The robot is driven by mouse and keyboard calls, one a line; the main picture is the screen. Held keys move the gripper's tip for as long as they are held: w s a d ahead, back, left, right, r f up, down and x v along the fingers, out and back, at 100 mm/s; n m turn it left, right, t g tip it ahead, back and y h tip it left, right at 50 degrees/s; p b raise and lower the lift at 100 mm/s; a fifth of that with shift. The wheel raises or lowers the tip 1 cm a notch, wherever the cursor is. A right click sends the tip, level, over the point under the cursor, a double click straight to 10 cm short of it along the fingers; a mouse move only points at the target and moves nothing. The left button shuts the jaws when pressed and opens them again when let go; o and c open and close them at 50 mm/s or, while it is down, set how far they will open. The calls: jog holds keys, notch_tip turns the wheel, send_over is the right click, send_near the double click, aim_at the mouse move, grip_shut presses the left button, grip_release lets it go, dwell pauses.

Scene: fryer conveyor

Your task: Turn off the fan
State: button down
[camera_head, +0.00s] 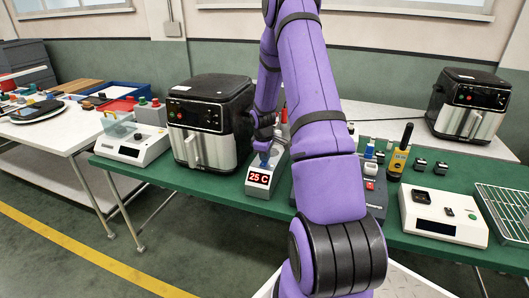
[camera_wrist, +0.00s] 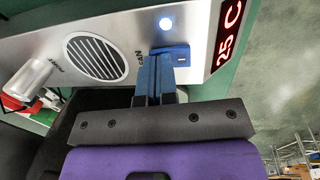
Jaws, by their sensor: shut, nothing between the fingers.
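The grey fan panel (camera_wrist: 120,25) fills the top of the wrist view, with a round slotted grille (camera_wrist: 97,57) marked FAN, a lit white lamp (camera_wrist: 166,23) and a red display (camera_wrist: 229,30) reading 25 C. A blue switch part (camera_wrist: 182,57) sits in the panel beside the lamp. My gripper (camera_wrist: 158,62) has blue fingers, shut and empty, with their tips right at this blue part; I cannot tell whether they touch. In the head view, the unit (camera_head: 259,180) stands on the green table, and my gripper (camera_head: 264,158) reaches down onto its top. My fingers partly hide the switch.
A black and silver air fryer (camera_head: 210,120) stands close left of the unit. A white scale-like device (camera_head: 133,146) is farther left. A dark box with buttons (camera_head: 370,185), a yellow tool (camera_head: 398,160) and another fryer (camera_head: 468,105) are to the right.

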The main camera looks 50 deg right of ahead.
dwell(0.3)
jog(key=shift+f, duration=0.2)
jog(key=shift+s+a, duration=0.1)
jog(key=shift+a, duration=0.1)
jog(key=shift+s+a+r, duration=0.15)
jog(key=shift+s+a, duration=0.05)
jog(key=shift+a, duration=0.25)
jog(key=shift+r, duration=0.15)
jog(key=shift+a+r, duration=0.1)
jog(key=shift+r, duration=0.2)
notch_tip(320, 180, up, 13)
jog(key=a, duration=0.1)
jog(key=shift+s+a, duration=0.2)
jog(key=shift+s, duration=0.15)
